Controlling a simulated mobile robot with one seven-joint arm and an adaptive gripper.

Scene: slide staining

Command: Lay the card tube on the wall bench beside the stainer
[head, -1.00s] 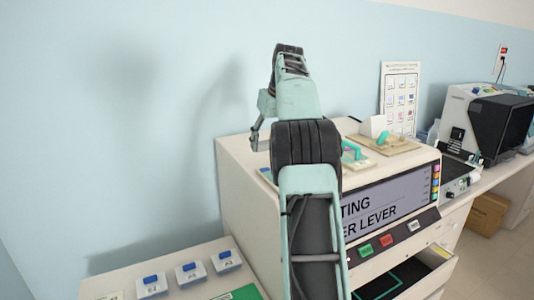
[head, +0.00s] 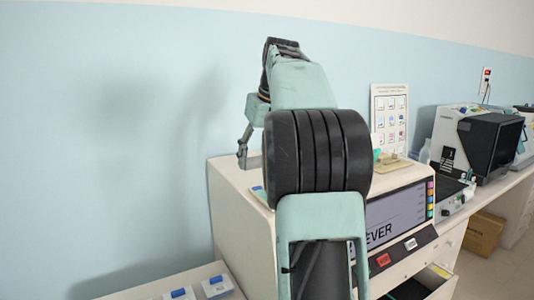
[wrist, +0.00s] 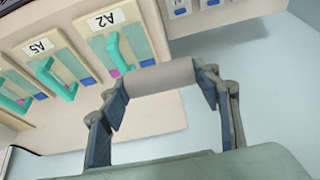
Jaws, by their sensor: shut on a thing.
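My gripper (wrist: 160,92) is shut on the card tube (wrist: 158,76), a plain grey-beige cylinder held crosswise between the two fingers in the wrist view. In the head view my gripper (head: 243,147) hangs above the back left of the stainer (head: 243,215), near the wall. The tube cannot be made out there. The stainer is a cream cabinet with a sloped screen and coloured buttons. The wall bench (head: 150,294) shows only as a strip at the lower left, left of the stainer.
Boards with teal handles labelled A2 (wrist: 122,52) and A5 (wrist: 50,72) lie below the gripper in the wrist view. Small blue-topped boxes (head: 216,287) stand on the bench. A drawer (head: 432,284) is open at the stainer's front. A black-fronted machine (head: 478,140) stands at right.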

